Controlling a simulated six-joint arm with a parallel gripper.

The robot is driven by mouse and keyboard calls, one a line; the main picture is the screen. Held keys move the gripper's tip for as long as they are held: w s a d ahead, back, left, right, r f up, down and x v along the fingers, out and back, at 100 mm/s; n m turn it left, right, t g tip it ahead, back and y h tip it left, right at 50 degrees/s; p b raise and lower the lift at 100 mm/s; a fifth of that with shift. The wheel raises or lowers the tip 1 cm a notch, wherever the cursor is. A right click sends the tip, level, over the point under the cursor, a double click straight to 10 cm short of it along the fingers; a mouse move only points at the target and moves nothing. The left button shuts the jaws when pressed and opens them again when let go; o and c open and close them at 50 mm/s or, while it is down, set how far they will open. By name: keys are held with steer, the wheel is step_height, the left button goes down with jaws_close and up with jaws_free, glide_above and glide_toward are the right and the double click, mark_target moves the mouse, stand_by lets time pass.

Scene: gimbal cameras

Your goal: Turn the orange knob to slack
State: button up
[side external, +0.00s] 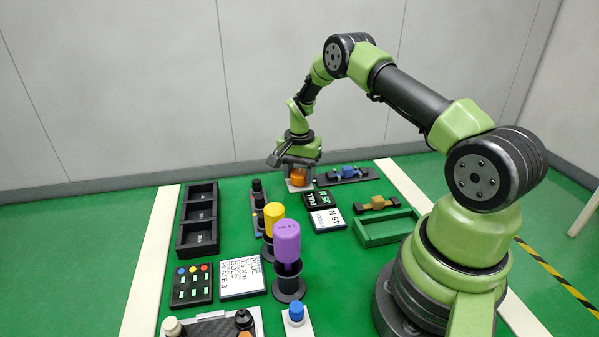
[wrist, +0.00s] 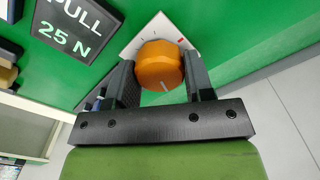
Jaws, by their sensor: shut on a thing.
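The orange knob (wrist: 160,66) sits on a white square plate (wrist: 136,44) that carries small dark and red marks near its edge. In the side view, my gripper (side external: 298,166) points down over the orange knob (side external: 298,178) at the back of the green table. The lettering on the plate is too small to read, so I cannot tell which mark the pointer meets.
A black sign reading "PULL 25 N" (side external: 317,198) lies close beside the knob's plate. A blue part on a dark mount (side external: 348,172) stands right of it. Purple (side external: 287,240) and yellow (side external: 274,215) cylinders stand nearer the camera. A black compartment tray (side external: 198,218) lies left.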

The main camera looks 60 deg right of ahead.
steer(key=n, duration=0.5)
steer(key=shift+n, duration=0.4)
steer(key=n, duration=1)
steer(key=shift+n, duration=0.4)
steer(key=n, duration=0.5)
steer(key=shift+n, duration=0.4)
steer(key=o, duration=0.9)
steer(key=shift+o, duration=0.2)
